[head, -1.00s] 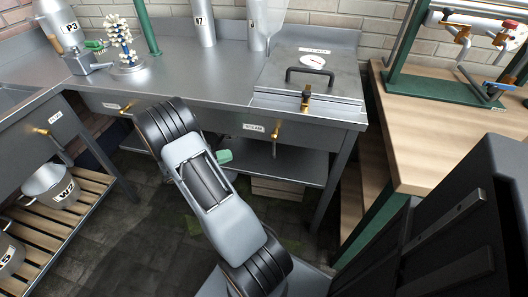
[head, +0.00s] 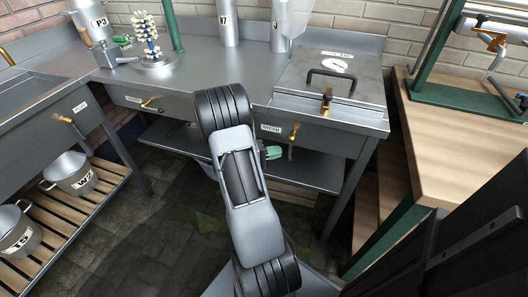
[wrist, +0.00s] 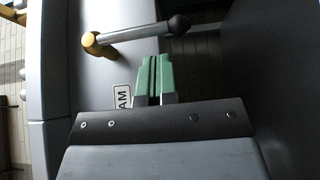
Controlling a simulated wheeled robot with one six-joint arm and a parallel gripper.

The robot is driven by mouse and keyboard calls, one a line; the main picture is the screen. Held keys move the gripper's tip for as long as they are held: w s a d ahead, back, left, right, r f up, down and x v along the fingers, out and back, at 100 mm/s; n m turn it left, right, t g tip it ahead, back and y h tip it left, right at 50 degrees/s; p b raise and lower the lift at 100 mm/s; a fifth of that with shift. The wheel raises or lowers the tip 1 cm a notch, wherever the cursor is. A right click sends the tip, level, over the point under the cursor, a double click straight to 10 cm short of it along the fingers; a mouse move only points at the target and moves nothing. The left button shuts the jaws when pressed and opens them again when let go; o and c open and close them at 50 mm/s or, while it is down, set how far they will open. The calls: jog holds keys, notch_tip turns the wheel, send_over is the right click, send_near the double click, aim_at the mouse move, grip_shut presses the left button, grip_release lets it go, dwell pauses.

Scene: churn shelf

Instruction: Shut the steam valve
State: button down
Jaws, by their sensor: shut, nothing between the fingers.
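The steam valve (head: 294,131) is a brass fitting on the front of the steel counter, beside a STEAM label (head: 270,128). In the wrist view its brass hub (wrist: 90,42) carries a grey lever (wrist: 132,33) ending in a black knob (wrist: 179,25). My gripper (head: 273,152), with green fingers, is just left of and below the valve in the head view. In the wrist view the shut, empty fingers (wrist: 155,60) lie beside the lever's knob half. I cannot tell whether they touch it.
Another brass handle (head: 151,101) is on the counter front further left, and one more (head: 65,119) on the left unit. A lidded steel box (head: 330,83) stands above the valve. A wooden bench (head: 465,150) stands close on the right. A lower shelf (head: 315,168) runs under the counter.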

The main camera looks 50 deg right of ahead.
jog(key=shift+s+d, duration=0.1)
jog(key=shift+s, duration=0.8)
